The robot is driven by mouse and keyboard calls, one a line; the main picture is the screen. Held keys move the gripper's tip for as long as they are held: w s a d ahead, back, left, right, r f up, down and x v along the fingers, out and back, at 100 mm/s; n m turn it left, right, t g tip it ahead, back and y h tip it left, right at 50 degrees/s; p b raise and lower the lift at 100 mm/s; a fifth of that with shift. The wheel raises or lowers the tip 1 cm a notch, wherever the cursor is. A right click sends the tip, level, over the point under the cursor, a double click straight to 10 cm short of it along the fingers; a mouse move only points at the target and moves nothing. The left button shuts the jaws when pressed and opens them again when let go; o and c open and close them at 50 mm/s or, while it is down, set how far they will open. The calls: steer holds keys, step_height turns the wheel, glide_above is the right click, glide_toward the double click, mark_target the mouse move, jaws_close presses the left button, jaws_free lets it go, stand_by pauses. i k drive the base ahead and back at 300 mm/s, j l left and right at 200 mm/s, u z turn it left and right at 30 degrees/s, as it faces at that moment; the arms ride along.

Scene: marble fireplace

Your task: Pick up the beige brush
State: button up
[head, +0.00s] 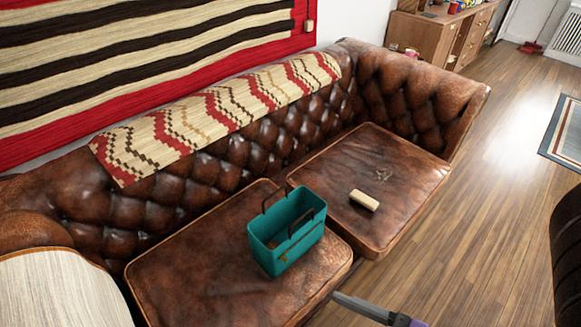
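The beige brush (364,200) is a small, pale, block-shaped piece. It lies on the right seat cushion (410,190) of the brown leather sofa, near that cushion's front left part. No bristles can be made out at this size. Nothing touches or covers the brush.
A teal open-topped box with handles (283,240) stands on the left cushion, left of the brush. A grey and purple piece (375,311) at the bottom edge is unclear. Wooden floor (480,220) at right is clear.

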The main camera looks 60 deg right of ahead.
mark_target(366, 202)
steer(key=z, duration=1.4)
steer(key=i+l, duration=0.35)
steer(key=l, duration=0.2)
steer(key=i+l+u, duration=0.1)
steer(key=l, duration=0.25)
steer(key=i+l, duration=0.25)
steer(key=l, duration=0.15)
steer(key=i+l, duration=0.2)
steer(key=l, duration=0.2)
steer(key=l+u, duration=0.1)
steer(key=u, duration=1.75)
steer(key=l, duration=0.1)
